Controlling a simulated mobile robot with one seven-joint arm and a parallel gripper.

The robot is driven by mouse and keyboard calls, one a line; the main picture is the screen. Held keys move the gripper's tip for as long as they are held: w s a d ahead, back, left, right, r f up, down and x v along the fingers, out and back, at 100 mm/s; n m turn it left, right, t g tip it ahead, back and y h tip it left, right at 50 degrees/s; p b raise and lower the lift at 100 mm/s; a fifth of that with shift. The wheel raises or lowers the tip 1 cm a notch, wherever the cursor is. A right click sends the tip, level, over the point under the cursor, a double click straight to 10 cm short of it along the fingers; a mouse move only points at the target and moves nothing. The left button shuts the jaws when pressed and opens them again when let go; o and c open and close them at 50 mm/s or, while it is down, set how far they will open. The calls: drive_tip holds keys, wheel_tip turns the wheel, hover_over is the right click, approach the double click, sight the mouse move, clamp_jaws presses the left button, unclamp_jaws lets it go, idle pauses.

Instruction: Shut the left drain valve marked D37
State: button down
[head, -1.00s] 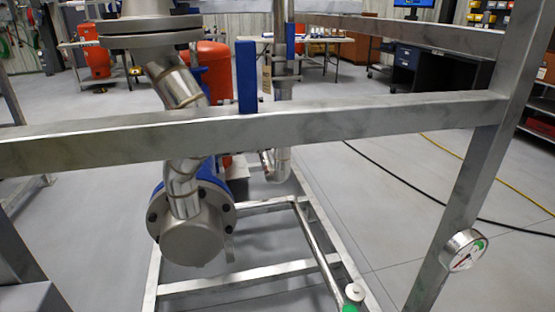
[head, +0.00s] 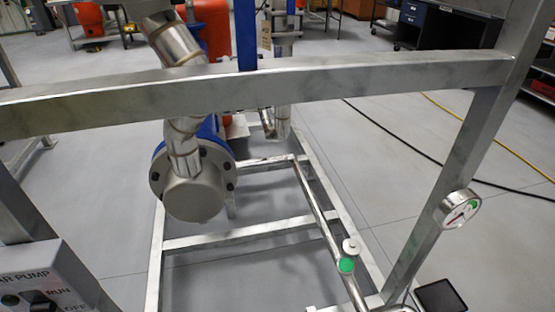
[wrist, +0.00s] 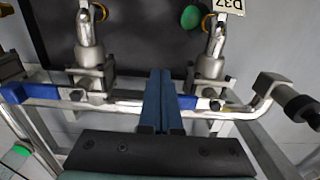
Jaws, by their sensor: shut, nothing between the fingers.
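The wrist view shows two metal valves side by side on pipe stubs. A white tag reading D37 (wrist: 229,6), turned in the picture, is at the top edge beside the right-hand valve (wrist: 210,70). The other valve (wrist: 91,65) has no readable tag in view. A blue sleeve (wrist: 38,94) extends left from it. Another blue piece (wrist: 188,101) shows beside the right-hand valve, partly hidden by my fingers. My gripper (wrist: 160,76) is shut and empty, its fingers between the two valves. Contact with the blue piece cannot be told. The head view does not show my gripper.
The skid's metal rail (head: 270,86) and upright post (head: 440,200) stand close in front in the head view. A round gauge (head: 458,210) is on the post. A pump switch box (head: 45,285) is at lower left. A dark panel (wrist: 145,35) lies behind the valves.

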wheel_tip(320, 180, up, 7)
drive_tip(key=p, duration=0.6)
drive_tip(key=shift+f, duration=0.2)
